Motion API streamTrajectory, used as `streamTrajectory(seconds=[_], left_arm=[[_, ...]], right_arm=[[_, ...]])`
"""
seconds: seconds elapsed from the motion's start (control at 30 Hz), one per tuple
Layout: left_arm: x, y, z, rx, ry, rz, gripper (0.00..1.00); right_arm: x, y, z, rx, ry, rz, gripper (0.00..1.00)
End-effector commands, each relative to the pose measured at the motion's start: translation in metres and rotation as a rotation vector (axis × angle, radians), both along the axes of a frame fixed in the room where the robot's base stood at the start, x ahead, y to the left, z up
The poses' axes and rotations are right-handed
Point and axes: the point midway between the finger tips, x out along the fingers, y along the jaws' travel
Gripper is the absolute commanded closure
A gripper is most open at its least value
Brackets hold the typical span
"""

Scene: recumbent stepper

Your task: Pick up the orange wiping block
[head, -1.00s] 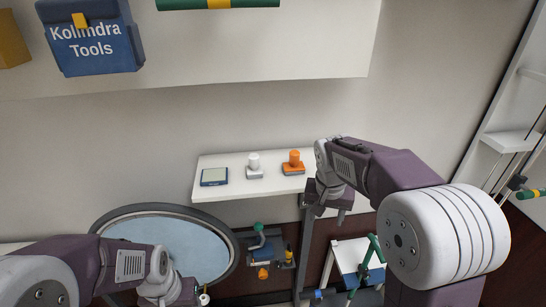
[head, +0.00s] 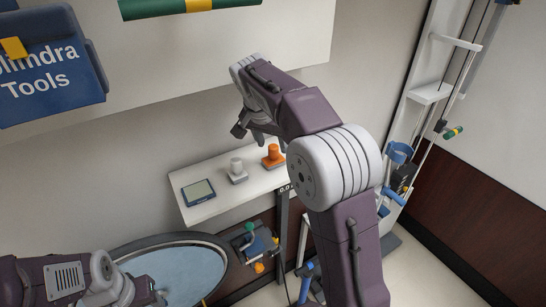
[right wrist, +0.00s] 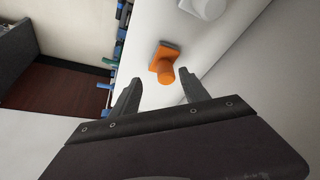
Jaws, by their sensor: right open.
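The orange wiping block (head: 273,156) stands on the white shelf (head: 213,213), near its right end, with its knob upward. In the right wrist view the orange block (right wrist: 163,64) lies ahead of my right gripper (right wrist: 160,92), roughly between its two spread fingers and apart from them. In the head view my right gripper (head: 257,133) is open and empty, above and just left of the block. My left gripper (head: 150,295) is low at the left by the round blue-topped trampoline; its fingers are too unclear to judge.
A similar white block (head: 237,171) stands left of the orange one, and a small display device (head: 198,191) lies further left on the shelf. The round blue surface (head: 180,275) is below.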

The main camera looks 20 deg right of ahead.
Motion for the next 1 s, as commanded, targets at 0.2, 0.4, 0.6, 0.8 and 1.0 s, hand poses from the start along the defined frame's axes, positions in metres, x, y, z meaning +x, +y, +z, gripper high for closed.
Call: streamTrajectory(seconds=[0.2,0.4,0.6,0.8,1.0], left_arm=[[0.0,0.0,0.002,0.0,0.0,0.0,0.48],[0.0,0.0,0.014,0.0,-0.001,0.0,0.48],[0.0,0.0,0.015,0.0,-0.001,0.0,0.48],[0.0,0.0,0.014,0.0,0.0,0.0,0.48],[0.0,0.0,0.014,0.0,0.0,0.0,0.48]], right_arm=[[0.003,-0.004,-0.011,0.0,0.001,0.001,0.47],[0.012,-0.017,-0.04,0.0,0.005,0.001,0.47],[0.018,-0.02,-0.057,0.002,0.0,0.002,0.47],[0.018,-0.02,-0.057,0.001,-0.001,0.002,0.61],[0.018,-0.02,-0.057,0.001,-0.001,0.003,1.0]])
